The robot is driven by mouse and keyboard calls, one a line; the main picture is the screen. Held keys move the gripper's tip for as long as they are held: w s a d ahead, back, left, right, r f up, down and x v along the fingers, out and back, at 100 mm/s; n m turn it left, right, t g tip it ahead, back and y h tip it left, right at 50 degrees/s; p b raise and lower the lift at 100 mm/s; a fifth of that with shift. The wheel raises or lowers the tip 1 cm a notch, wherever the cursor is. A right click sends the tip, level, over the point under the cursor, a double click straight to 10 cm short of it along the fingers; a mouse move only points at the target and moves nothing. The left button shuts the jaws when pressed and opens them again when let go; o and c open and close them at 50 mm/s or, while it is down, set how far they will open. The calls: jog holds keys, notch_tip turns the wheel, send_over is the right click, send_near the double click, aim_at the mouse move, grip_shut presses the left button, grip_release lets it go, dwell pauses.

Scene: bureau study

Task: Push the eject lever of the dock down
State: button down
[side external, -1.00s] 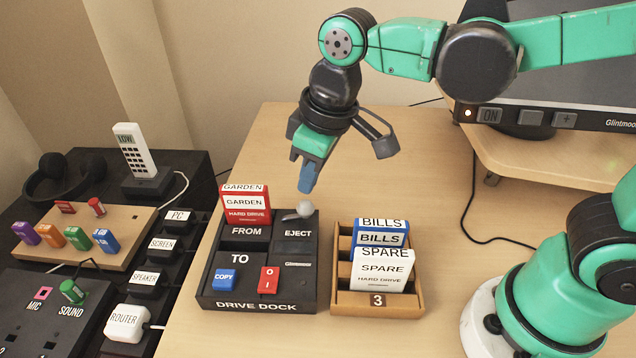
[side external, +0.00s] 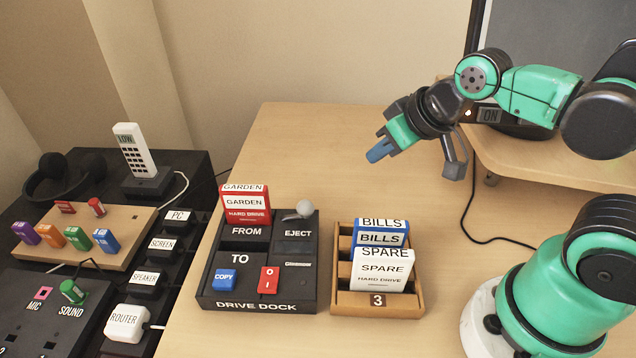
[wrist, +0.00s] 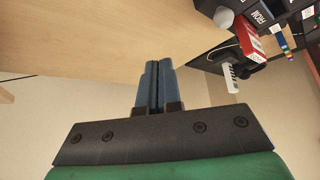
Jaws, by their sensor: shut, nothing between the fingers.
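The black drive dock (side external: 212,290) stands on the desk in the side view. Its eject lever, with a grey ball knob (side external: 304,208), is at the back right of the dock, above the EJECT label. The knob also shows at the top right of the wrist view (wrist: 223,17). A red and white GARDEN drive (side external: 246,205) stands in the FROM slot, left of the lever. My gripper (side external: 376,155) is shut and empty, in the air up and to the right of the knob, apart from the dock. Its blue fingers (wrist: 158,86) lie together in the wrist view.
A wooden rack (side external: 377,301) holding BILLS and SPARE drives stands right of the dock. A monitor on a raised wooden stand (side external: 560,160) is at the back right. The desk behind the dock is clear. Black panels with plugs lie to the left.

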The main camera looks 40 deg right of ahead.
dwell(0.5)
jog(key=shift+w+a+r+n+g+y, duration=0.15)
jog(key=shift+w+a+n+g, duration=0.95)
jog(key=shift+n, duration=2)
jog(key=shift+w+a+n+g+y, duration=0.25)
jog(key=shift+w+a+n+g, duration=0.85)
jog(key=shift+n, duration=2)
jog(key=shift+w+a+r+n+g+y, duration=0.15)
jog(key=shift+w+a+n+g, duration=0.5)
jog(key=shift+a+n+g, duration=1.65)
jog(key=shift+d+n+t, duration=0.7)
jog(key=shift+n+t, duration=0.1)
jog(key=shift+t, duration=0.1)
jog(key=shift+f, duration=0.1)
